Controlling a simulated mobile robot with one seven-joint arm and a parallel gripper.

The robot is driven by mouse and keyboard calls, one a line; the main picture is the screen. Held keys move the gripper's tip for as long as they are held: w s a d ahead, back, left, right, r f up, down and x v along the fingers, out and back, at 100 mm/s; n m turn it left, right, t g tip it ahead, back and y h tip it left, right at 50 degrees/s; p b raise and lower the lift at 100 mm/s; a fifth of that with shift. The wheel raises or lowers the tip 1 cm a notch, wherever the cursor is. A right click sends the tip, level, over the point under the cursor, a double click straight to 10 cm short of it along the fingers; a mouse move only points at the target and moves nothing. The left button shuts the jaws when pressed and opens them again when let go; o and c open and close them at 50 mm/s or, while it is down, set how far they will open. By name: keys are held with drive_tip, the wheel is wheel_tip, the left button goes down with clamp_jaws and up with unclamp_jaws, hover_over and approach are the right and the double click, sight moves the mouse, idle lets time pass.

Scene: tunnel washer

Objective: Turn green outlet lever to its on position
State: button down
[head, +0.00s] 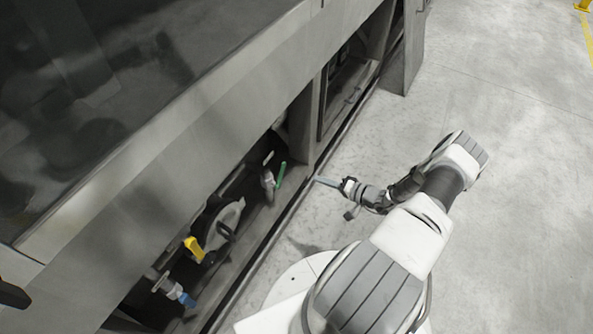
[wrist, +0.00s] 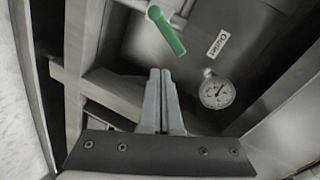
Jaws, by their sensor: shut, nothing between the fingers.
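The green outlet lever (head: 281,174) stands on a valve inside the low opening of the machine in the head view. In the wrist view the green lever (wrist: 167,31) slants down to the right from its pivot at the top, beside a label reading "Outlet" (wrist: 217,46). My gripper (head: 318,180) is outside the opening, to the right of the lever and apart from it. In the wrist view my gripper (wrist: 161,75) is shut and empty, with its fingertips below the lever's free end and not visibly touching it.
A round pressure gauge (wrist: 216,92) sits right of my fingers. A yellow lever (head: 194,248) and a blue lever (head: 183,296) are further along the same opening. The machine's frame post (head: 306,125) stands near my gripper. The floor (head: 500,200) to the right is clear.

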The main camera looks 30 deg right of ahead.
sight(281, 175)
drive_tip(key=w+a+f+m+t+h+b, duration=0.1)
drive_tip(key=w+a+f+m+h+b, duration=0.1)
drive_tip(key=w+m, duration=0.4)
drive_tip(key=w+a+f+m+t+h+b, duration=0.1)
drive_tip(key=w+a+f+m+t+b, duration=0.1)
drive_tip(key=w+m, duration=0.35)
drive_tip(key=shift+s+a+r+m, duration=0.2)
drive_tip(key=shift+s+a+r, duration=0.35)
drive_tip(key=shift+a, duration=0.15)
drive_tip(key=shift+s+a+r+m, duration=0.15)
drive_tip(key=shift+s+a+r, duration=0.35)
drive_tip(key=shift+a, duration=0.15)
